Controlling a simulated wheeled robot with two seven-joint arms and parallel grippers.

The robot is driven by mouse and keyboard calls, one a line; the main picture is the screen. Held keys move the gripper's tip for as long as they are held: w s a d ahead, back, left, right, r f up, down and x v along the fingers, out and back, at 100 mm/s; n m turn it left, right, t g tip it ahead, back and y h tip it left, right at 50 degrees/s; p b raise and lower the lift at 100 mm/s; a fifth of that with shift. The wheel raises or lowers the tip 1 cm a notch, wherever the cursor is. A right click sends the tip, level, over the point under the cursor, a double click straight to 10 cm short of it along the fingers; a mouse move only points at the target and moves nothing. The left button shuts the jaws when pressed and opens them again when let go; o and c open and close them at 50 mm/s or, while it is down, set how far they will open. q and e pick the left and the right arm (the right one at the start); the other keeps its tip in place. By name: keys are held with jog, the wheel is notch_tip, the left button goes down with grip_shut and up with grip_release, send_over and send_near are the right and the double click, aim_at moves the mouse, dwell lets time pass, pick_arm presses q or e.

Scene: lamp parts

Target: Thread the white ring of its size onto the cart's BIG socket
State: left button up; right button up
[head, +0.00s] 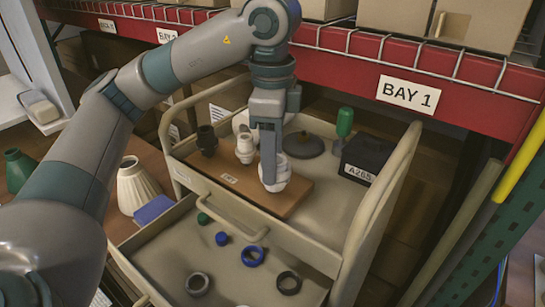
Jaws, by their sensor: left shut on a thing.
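My left gripper (271,183) points down over the front right part of the brown board on the cart. It is shut on a white ring (283,180), low at the board. A white socket shape shows with the ring, but the fingers hide part of both, so I cannot tell whether the ring is around it. On the same brown board (228,184) stand a white socket (245,149) in the middle and a dark socket (207,140) at the left. The cart (345,225) has beige sides. My right gripper is not in view.
The cart's lower front tray holds a grey ring (198,284), a blue ring (252,256), a black ring (289,283) and small green and blue caps. Behind the board are a dark disc base (304,145), a green bottle (345,122) and a black box (363,160). A red shelf beam runs above.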

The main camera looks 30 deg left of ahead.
pick_arm(q)
jog(key=shift+f, duration=0.1)
jog(key=o, duration=1)
jog(key=shift+o, duration=0.2)
jog(key=n, duration=0.7)
jog(key=shift+s, duration=0.1)
jog(key=shift+b, duration=0.3)
jog(key=n, duration=0.5)
jog(key=shift+d, duration=0.15)
jog(key=shift+n+b, duration=0.3)
jog(key=shift+n, duration=0.6)
